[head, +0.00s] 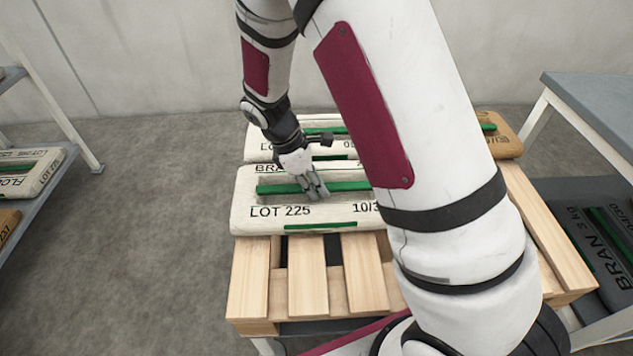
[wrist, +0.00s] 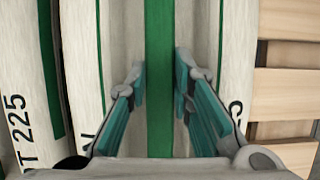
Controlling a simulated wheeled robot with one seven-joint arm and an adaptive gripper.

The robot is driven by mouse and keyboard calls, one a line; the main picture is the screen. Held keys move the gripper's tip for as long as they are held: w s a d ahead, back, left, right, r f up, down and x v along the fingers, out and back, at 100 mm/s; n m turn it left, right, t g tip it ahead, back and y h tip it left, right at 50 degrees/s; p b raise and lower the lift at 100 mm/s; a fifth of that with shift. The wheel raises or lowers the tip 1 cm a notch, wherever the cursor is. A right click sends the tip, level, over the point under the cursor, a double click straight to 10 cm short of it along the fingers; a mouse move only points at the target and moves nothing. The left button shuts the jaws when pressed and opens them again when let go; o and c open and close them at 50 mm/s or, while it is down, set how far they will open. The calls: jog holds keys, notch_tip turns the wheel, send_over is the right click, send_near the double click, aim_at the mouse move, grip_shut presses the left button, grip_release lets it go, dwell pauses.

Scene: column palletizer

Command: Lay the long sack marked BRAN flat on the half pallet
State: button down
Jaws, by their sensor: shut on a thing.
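The long white sack marked BRAN (head: 265,215), with LOT 225 on it and green stripes, lies flat across the slats of the half pallet (head: 305,275). My arm hides its right end. My gripper (head: 318,192) points down at the sack's green ridge and is shut on it. In the wrist view the two fingers (wrist: 160,85) stand on either side of the green ridge of the sack (wrist: 158,130). The pallet's bare slats (wrist: 290,95) show at the right of the wrist view.
Another white sack (head: 253,145) lies right behind on the pallet, with a tan sack (head: 508,140) at the back right. A shelf at left holds a white sack (head: 30,175). A grey table (head: 600,95) stands at right, with a dark BRAN sack (head: 590,235) below. The pallet's front slats are bare.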

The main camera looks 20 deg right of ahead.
jog(key=c, duration=1.4)
grip_release()
jog(key=p+v, duration=0.4)
jog(key=v, duration=0.8)
jog(key=s+d+r+m+y, duration=0.1)
jog(key=s+d+r+m, duration=0.25)
jog(key=s+r, duration=0.5)
jog(key=s+r+m+y, duration=0.1)
jog(key=s+r+m, duration=0.2)
jog(key=s, duration=0.5)
jog(key=s+r+m+t+y, duration=0.1)
jog(key=s+r+m, duration=0.2)
jog(key=s, duration=0.5)
jog(key=s+r+m+y, duration=0.1)
jog(key=s+r+m, duration=0.2)
jog(key=s, duration=0.6)
jog(key=shift+s+d+r+m+t, duration=0.1)
jog(key=shift+r+m+t, duration=0.1)
jog(key=shift+m, duration=0.3)
jog(key=shift+d+r+m+t, duration=0.1)
jog(key=shift+d+m+t, duration=0.1)
jog(key=shift+m, duration=0.25)
